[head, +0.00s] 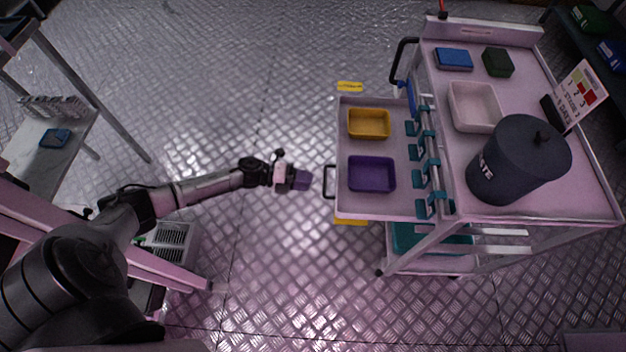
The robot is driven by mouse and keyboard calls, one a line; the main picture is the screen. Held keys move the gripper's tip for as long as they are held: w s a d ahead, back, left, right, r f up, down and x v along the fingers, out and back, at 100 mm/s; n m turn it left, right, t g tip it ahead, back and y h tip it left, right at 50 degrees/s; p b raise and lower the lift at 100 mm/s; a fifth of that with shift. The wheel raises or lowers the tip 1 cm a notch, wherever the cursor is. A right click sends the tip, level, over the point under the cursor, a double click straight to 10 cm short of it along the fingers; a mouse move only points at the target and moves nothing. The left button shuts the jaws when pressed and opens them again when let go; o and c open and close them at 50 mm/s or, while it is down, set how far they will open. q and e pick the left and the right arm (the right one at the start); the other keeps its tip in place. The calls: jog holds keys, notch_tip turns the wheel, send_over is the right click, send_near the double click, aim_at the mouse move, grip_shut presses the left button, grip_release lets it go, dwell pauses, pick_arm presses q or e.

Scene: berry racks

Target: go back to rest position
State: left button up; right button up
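My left arm reaches in from the left over the metal floor. Its gripper (298,180) is at the middle of the head view, just left of the cart's side tray (388,207), apart from the tray's black handle (329,182). A small dark purple patch shows at its fingertips; I cannot tell whether it is the fingers or a held thing, nor whether the fingers are open. My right gripper is not in view.
The tray holds a yellow bin (369,124) and a purple bin (372,174). On the cart (545,75) stand a dark waste bin (518,160), a white bin (475,107), blue and green boxes and a sign. A rack stands at left. Floor between is clear.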

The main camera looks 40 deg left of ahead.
pick_arm(q)
jog(key=shift+s+a, duration=0.15)
dwell(0.6)
jog(key=w+a+r+n+t+y, duration=0.25)
jog(key=w+a+n+y, duration=0.35)
jog(key=a+n+y, duration=0.6)
jog(key=s+d+r+n+g+y+p, duration=0.1)
jog(key=s+d+r+n+g+p, duration=0.5)
jog(key=s+d+r+n+p, duration=0.85)
jog(key=s+d+r+g+h+p, duration=0.1)
jog(key=s+d+r+g, duration=0.1)
jog(key=s+d, duration=0.45)
jog(key=s+d+r+g+p, duration=0.1)
jog(key=s+d+r+p, duration=0.15)
jog(key=s, duration=0.75)
notch_tip(320, 180, up, 37)
jog(key=p, duration=3.6)
jog(key=shift+w+d, duration=0.2)
jog(key=shift+w, duration=0.2)
